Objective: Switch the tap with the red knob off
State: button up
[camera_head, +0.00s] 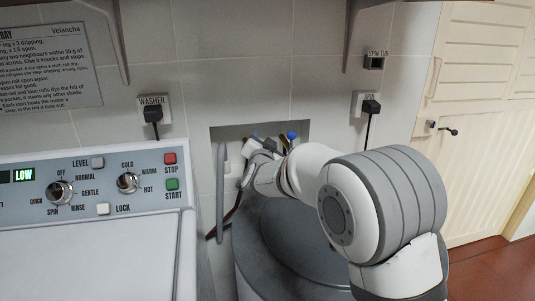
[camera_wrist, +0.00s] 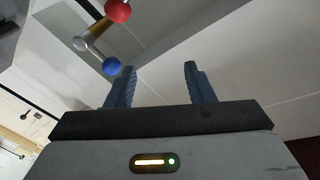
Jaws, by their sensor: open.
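The red knob (camera_wrist: 118,10) shows at the top edge of the wrist view, partly cut off, on a silver lever. A blue knob (camera_wrist: 112,66) on another lever sits below it, by the left finger in the picture. A brass tap body (camera_wrist: 95,35) lies to their left. In the head view the blue knob (camera_head: 292,135) stands in the wall recess; I cannot make out the red knob there, where my gripper and arm cover part of the recess. My gripper (camera_wrist: 160,76) is open with nothing between its fingers; it also shows at the recess in the head view (camera_head: 260,145).
A washer (camera_head: 90,260) with a control panel stands at left. A grey drum-shaped machine (camera_head: 247,250) is below my arm. A grey hose (camera_head: 221,185) hangs at the recess's left side. Plugged sockets (camera_head: 153,108) are on the tiled wall; a door (camera_head: 475,120) is at right.

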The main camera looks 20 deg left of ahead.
jog(key=f+m, duration=0.1)
jog(key=f, duration=0.1)
jog(key=f+m, duration=0.1)
jog(key=f, duration=0.2)
jog(key=w+f+m, duration=0.1)
jog(key=f, duration=0.1)
jog(key=shift+a+f+h+b, duration=0.1)
jog(key=shift+f+h+b, duration=0.2)
jog(key=shift+f, duration=0.1)
jog(key=p+x, duration=0.1)
jog(key=x, duration=0.4)
jog(key=shift+w+a, duration=0.1)
jog(key=shift+w, duration=0.3)
jog(key=shift+x, duration=0.8)
grip_shut()
